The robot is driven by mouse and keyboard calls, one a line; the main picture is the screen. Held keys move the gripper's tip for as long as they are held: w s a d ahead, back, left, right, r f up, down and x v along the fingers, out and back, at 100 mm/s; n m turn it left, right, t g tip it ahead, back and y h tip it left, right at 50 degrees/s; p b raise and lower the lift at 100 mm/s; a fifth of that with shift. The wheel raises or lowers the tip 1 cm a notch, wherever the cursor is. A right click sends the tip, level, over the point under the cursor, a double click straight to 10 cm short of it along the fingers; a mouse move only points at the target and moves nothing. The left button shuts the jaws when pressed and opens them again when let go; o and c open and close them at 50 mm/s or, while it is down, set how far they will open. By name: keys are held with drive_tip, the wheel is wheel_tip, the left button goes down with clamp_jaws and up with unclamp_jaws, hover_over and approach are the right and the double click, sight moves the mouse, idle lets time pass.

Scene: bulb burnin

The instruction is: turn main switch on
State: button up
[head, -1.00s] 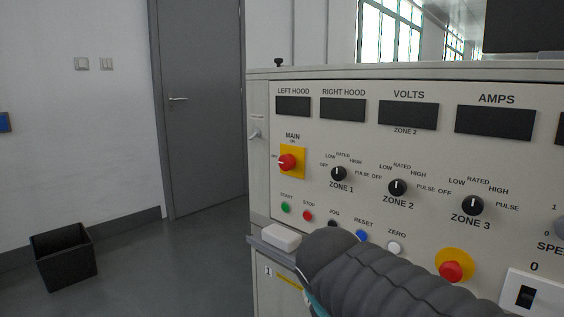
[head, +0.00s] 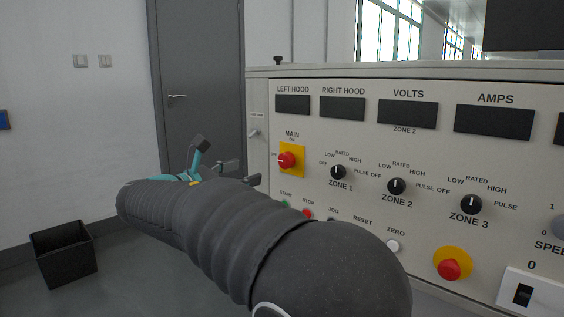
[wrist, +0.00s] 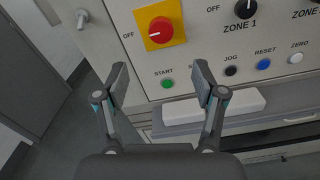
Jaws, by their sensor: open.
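The main switch is a red rotary knob (head: 287,160) on a yellow plate (head: 297,172), at the left of the panel under the MAIN label. Its white mark points left to OFF. In the wrist view the knob (wrist: 161,30) is at the top middle, beyond my fingertips. My gripper (head: 241,173) is open and empty, left of the switch in the head view and apart from it. In the wrist view the two fingers of my gripper (wrist: 161,80) stand apart, with the green START button (wrist: 167,83) showing between them.
The panel holds zone knobs (head: 338,172), dark displays (head: 343,108) and a red stop button (head: 448,269). A white block (wrist: 212,107) lies on the ledge below the buttons. A toggle lever (head: 254,134) is on the cabinet's left side. A black bin (head: 65,254) stands on the floor.

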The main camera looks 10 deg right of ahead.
sight(284, 161)
drive_tip(key=x, duration=1.3)
drive_tip(key=shift+w+d, duration=0.15)
drive_tip(key=shift+d, duration=0.05)
drive_tip(key=c, duration=1.1)
